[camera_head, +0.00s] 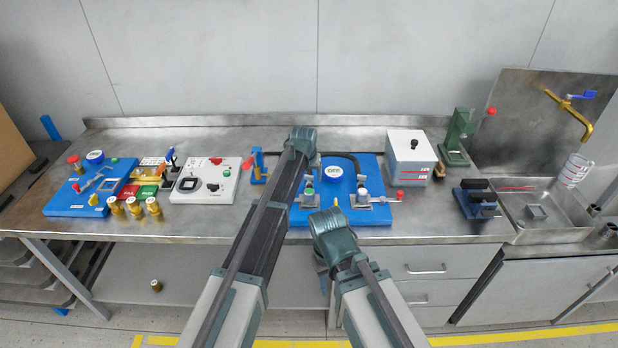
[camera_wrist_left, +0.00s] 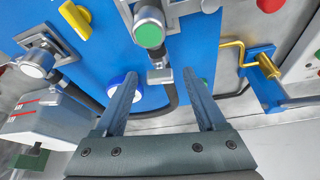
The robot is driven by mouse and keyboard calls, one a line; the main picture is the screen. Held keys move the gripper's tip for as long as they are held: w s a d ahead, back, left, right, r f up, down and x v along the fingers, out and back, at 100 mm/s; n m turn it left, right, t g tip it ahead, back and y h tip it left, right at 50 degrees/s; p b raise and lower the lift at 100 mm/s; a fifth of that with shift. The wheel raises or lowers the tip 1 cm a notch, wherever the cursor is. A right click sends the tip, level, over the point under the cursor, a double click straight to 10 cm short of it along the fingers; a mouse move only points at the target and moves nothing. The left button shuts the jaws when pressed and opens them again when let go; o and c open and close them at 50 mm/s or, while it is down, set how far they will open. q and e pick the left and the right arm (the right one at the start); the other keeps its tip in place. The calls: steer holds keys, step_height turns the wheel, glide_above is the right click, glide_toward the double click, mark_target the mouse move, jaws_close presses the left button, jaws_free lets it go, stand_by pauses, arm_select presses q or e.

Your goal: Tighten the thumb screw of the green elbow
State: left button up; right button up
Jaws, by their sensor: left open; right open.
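The green elbow (camera_head: 308,191) stands at the left of the blue pump board (camera_head: 375,213) in the head view. In the left wrist view it is a grey cylinder with a green round end (camera_wrist_left: 149,35). A small grey block-like part (camera_wrist_left: 159,76) beside it lies between the fingertips; I cannot tell whether it is the thumb screw. My left gripper (camera_wrist_left: 160,72) is open over the board, its fingers on either side of this part, with no visible contact. In the head view its fingers are hidden behind my wrist. My right gripper (camera_head: 332,238) is low at the table's front edge, its fingertips not clear.
A round gauge (camera_head: 332,172) and a second fitting (camera_head: 362,198) are on the same board. A brass crank on a blue bracket (camera_head: 258,168) stands left, a grey box (camera_head: 410,158) right. A black hose (camera_wrist_left: 170,98) runs near the left fingers.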

arm_select(q)
jaws_close()
steer(key=shift+m, duration=0.3)
steer(key=m+h, duration=0.1)
steer(key=m, duration=0.2)
steer(key=shift+a+g, duration=0.15)
steer(key=shift+g, duration=0.25)
steer(key=m+h, duration=0.1)
steer(key=m, duration=0.1)
steer(key=m+g, duration=0.1)
steer(key=m, duration=0.1)
steer(key=shift+w+m+h, duration=0.2)
steer(key=shift+m+h, duration=0.1)
steer(key=shift+h, duration=0.1)
steer(key=m+g, duration=0.1)
steer(key=m, duration=0.3)
steer(key=shift+w+a+h, duration=0.1)
steer(key=shift+h, duration=0.3)
steer(key=shift+m+g, duration=0.8)
steer(key=shift+m, duration=1.2)
